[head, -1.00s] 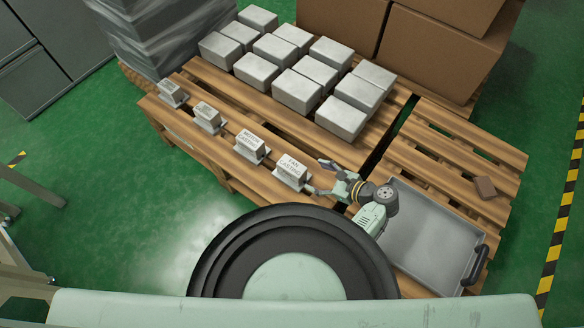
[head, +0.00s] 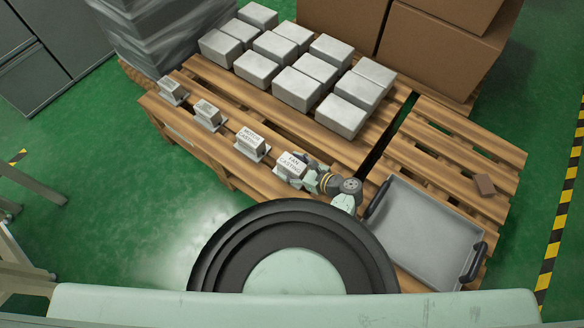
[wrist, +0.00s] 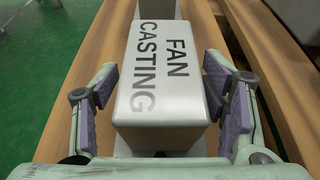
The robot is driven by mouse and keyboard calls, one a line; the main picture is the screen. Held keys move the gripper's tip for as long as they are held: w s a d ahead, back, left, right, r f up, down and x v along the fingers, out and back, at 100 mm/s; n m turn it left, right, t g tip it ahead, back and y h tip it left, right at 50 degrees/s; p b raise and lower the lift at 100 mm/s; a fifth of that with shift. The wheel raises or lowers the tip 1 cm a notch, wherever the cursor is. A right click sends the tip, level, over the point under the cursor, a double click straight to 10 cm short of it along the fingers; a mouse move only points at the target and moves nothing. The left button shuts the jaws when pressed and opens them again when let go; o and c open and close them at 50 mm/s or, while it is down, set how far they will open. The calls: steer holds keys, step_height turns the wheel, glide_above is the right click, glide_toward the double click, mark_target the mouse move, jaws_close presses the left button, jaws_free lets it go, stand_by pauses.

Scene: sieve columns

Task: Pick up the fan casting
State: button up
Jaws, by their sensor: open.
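The fan casting (head: 292,162) is a grey block with its name in dark letters on top. It stands at the right end of a row of castings on the wooden pallet. In the wrist view the fan casting (wrist: 160,80) lies between the two fingers of my gripper (wrist: 160,110).
The motor casting (head: 250,142) stands left of it, with two more castings (head: 207,113) beyond. Several plain grey blocks (head: 297,88) fill the pallet's back.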

steer(key=shift+c, duration=0.4)
steer(key=shift+w, duration=0.1)
jaws_close()
stand_by(0.4)
